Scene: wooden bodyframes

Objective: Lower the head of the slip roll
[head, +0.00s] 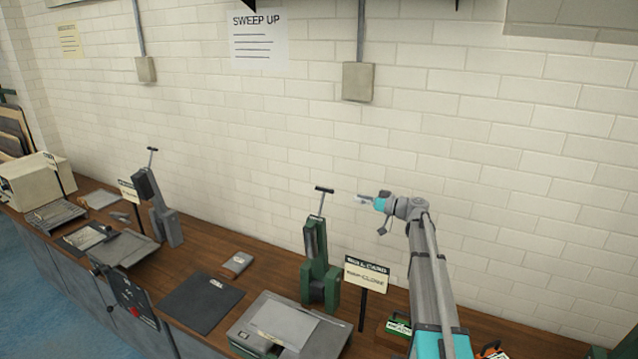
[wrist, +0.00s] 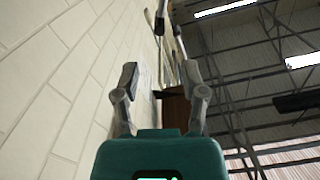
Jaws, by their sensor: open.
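I cannot tell for certain which machine is the slip roll. A green machine (head: 318,265) stands upright on the bench, left of a sign (head: 366,274) whose top line seems to read "ROLL CARD". Its tall head is raised, with a thin rod and a dark T-handle (head: 324,189) on top. A similar grey machine (head: 165,212) stands farther left, also upright with a T-handle. My gripper (head: 361,199) is right of the green machine's handle, at about its height in the picture and apart from it. In the wrist view my gripper (wrist: 160,78) is open, with nothing between the fingers.
The wooden bench (head: 205,250) runs along a white brick wall. A grey box-like unit (head: 288,328) sits at the front, beside a dark flat plate (head: 200,302). A small grey block (head: 238,263) lies between the machines. A conduit box (head: 358,82) is on the wall above.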

